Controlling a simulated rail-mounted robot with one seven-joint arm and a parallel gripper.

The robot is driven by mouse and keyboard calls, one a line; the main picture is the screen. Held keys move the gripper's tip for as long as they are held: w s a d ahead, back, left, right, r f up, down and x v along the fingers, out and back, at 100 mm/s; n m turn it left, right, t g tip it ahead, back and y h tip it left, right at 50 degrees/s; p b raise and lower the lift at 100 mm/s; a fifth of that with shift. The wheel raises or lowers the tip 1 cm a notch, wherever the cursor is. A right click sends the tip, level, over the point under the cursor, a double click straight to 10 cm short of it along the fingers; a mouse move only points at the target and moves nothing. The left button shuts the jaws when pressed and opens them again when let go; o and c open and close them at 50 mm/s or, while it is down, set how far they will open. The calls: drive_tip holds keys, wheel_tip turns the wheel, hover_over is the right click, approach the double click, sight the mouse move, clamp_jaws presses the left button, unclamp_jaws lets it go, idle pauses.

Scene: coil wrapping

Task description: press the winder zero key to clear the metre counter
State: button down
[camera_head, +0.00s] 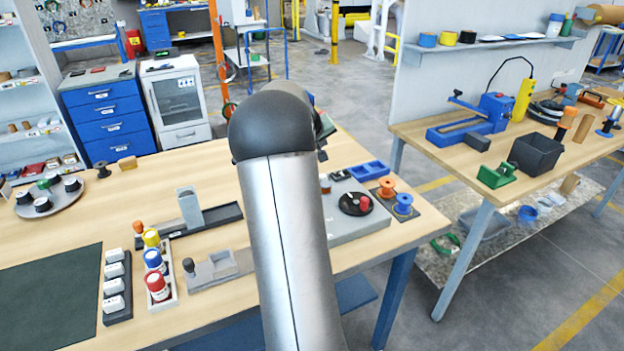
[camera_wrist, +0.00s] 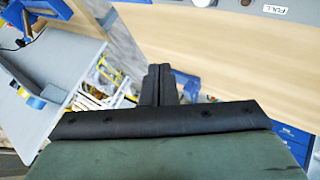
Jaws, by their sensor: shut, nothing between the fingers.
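A grey machine (camera_head: 349,227) with a black disc (camera_head: 353,201) and a red knob (camera_head: 365,204) stands near the right end of the near bench; it looks like the winder. My arm covers its left part. I cannot pick out the zero key or a counter in either view. My gripper (camera_wrist: 159,72) shows in the wrist view, its black fingers shut together and empty, over or beyond the wooden bench edge. In the head view my arm hides the fingers. A grey surface with a white "FULL" label (camera_wrist: 275,9) is at the top right of the wrist view, apart from the fingers.
Orange and blue spools (camera_head: 403,204) and a blue tray (camera_head: 368,170) stand beside the machine. Red, blue and yellow bottles (camera_head: 157,285) and a grey fixture (camera_head: 212,268) are left of my arm. A second bench (camera_head: 450,143) stands across a floor gap.

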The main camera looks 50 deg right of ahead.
wheel_tip(320, 180, down, 9)
drive_tip(key=b, duration=0.6)
drive_tip(key=shift+d+b, duration=0.15)
drive_tip(key=shift+b, duration=0.15)
drive_tip(key=shift+s, duration=0.1)
idle(1.8)
drive_tip(key=shift+f+b, duration=0.35)
drive_tip(key=shift+b, duration=0.15)
drive_tip(key=shift+f+b, duration=0.45)
drive_tip(key=shift+f, duration=0.05)
idle(0.4)
idle(0.3)
drive_tip(key=shift+r+p, duration=0.55)
drive_tip(key=shift+r, duration=0.35)
drive_tip(key=shift+r, duration=0.1)
drive_tip(key=shift+r+p, duration=1.6)
drive_tip(key=shift+r, duration=0.8)
